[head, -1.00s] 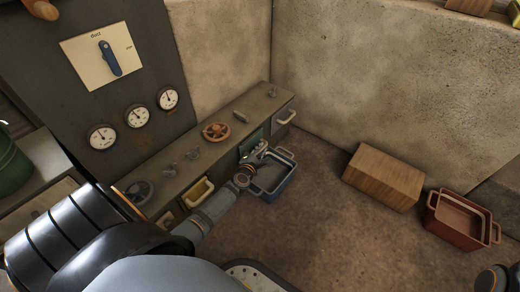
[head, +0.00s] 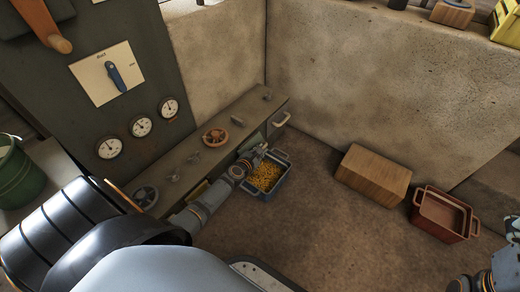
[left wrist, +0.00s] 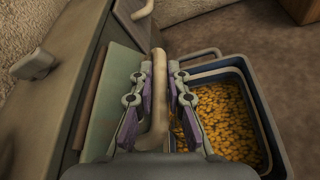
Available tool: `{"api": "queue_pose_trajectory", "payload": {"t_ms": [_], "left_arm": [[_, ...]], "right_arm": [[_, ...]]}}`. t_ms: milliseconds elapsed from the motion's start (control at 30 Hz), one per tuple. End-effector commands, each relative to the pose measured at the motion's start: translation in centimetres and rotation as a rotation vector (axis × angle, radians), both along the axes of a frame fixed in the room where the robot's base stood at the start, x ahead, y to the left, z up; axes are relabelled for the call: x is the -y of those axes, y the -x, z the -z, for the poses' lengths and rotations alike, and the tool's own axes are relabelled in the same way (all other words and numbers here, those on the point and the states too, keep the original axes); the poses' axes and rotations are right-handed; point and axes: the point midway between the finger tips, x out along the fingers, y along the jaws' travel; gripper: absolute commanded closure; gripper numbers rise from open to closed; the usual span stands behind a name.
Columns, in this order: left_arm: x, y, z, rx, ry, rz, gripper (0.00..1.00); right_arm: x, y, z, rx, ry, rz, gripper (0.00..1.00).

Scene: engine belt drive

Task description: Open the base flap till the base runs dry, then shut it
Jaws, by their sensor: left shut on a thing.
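My left gripper (head: 259,152) is low at the bench front, at the right end. In the left wrist view its fingers (left wrist: 158,78) are shut on a tan bar handle (left wrist: 159,100). The green flap (left wrist: 112,95) is beside the handle and stands out from the bench face; it partly shows in the head view (head: 249,143). A blue bin (head: 285,180) stands on the floor below and beside the gripper. Yellow grains (head: 264,177) cover its bottom; they also show in the left wrist view (left wrist: 225,115). The opening behind the flap is hidden.
A red bin (head: 440,213) and a wooden block (head: 373,176) stand on the floor to the right. A pale handle (head: 282,119) is just beyond the flap. The middle floor is clear.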

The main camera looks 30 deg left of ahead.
Motion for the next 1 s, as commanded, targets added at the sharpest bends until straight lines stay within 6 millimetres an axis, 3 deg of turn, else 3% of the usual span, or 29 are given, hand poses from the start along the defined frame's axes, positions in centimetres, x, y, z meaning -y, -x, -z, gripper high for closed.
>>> {"api": "queue_pose_trajectory", "payload": {"t_ms": [500,1000], "left_arm": [[0.4,0.1,-3.0,-0.032,0.377,0.001,1.0],[-0.1,0.0,-5.0,-0.056,0.696,0.001,1.0]], "right_arm": [[0.3,0.2,-4.0,0.009,-0.015,-0.02,0.02],[0.3,0.3,-5.4,0.005,-0.01,-0.033,0.02]]}}
